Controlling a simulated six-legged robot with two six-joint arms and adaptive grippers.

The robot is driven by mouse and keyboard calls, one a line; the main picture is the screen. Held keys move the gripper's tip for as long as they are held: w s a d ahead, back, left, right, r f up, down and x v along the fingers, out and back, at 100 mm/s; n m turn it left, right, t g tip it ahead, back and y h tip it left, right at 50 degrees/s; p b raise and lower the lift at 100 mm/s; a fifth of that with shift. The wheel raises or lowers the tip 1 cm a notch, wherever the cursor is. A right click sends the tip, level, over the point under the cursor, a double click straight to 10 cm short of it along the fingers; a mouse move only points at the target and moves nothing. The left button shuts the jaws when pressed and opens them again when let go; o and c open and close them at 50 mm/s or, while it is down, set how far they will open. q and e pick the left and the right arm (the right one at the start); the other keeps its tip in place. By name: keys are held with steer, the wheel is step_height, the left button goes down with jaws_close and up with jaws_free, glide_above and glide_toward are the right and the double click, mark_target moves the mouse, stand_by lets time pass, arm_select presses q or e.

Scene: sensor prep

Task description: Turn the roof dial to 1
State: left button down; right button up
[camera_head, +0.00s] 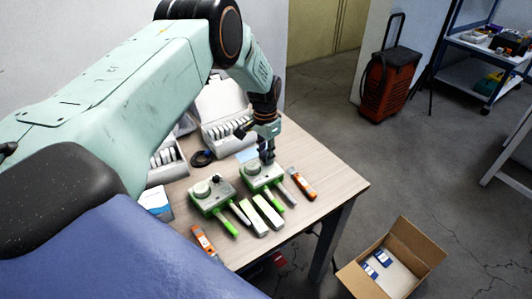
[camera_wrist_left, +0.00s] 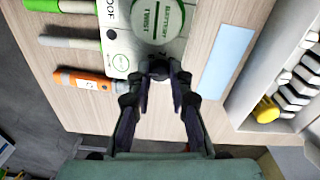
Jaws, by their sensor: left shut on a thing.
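The sensor unit marked "OOF" at the picture's edge, a pale box (camera_wrist_left: 118,45), shows in the left wrist view. It also shows in the head view (camera_head: 251,182), on the table's right half. It has a round green-and-white disc (camera_wrist_left: 158,18) reading "TWIST". A small black dial (camera_wrist_left: 157,68) is at its near edge. My left gripper (camera_head: 267,157) points down over this unit, and its fingertips (camera_wrist_left: 159,76) are closed around the black dial. The fingers hide part of the dial, and I cannot read its setting. My right gripper is not in view.
A second, similar unit (camera_head: 208,200) stands to the left on the table (camera_head: 335,185). Orange tools (camera_head: 302,184) and pale bars (camera_head: 268,211) lie nearby. White bins (camera_head: 222,105) stand behind. An open cardboard box (camera_head: 422,242) is on the floor at right.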

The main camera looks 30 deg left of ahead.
arm_select(q)
steer(key=shift+w+a+f, duration=0.1)
steer(key=shift+w, duration=0.1)
steer(key=shift+s, duration=0.1)
steer(key=shift+n, duration=0.3)
steer(key=shift+n, duration=0.8)
stand_by(0.7)
steer(key=c, duration=1.2)
jaws_free()
